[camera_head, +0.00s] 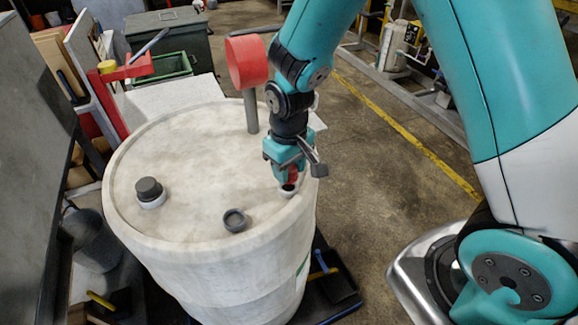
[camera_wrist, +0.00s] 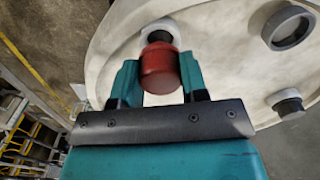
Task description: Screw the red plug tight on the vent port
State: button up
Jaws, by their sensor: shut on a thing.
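The red plug (camera_wrist: 160,68) is between the two teal fingers of my gripper (camera_wrist: 159,76), which is shut on it. A dark section of the plug shows beyond its red head, against the white collar of the vent port (camera_wrist: 176,27). In the head view my gripper (camera_head: 290,176) points down over the right edge of the pale drum lid, with the red plug (camera_head: 293,173) partly hidden by the fingers. The vent port (camera_head: 287,191) is directly below it. The plug lines up with the port, but I cannot tell how deep its dark part sits.
Open floor (camera_head: 385,190) lies right of the drum.

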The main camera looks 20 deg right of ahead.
jog(key=shift+f+b, duration=0.75)
jog(key=shift+f, duration=0.55)
dwell(1.4)
jog(key=o, duration=0.3)
jog(key=c, duration=0.3)
jog(key=m, duration=0.5)
jog(key=shift+c, duration=0.2)
jog(key=shift+m, duration=0.3)
jog(key=m+p, duration=0.1)
jog(key=m, duration=0.3)
jog(key=shift+a+m, duration=0.1)
jog(key=shift+m, duration=0.2)
jog(key=m, duration=0.5)
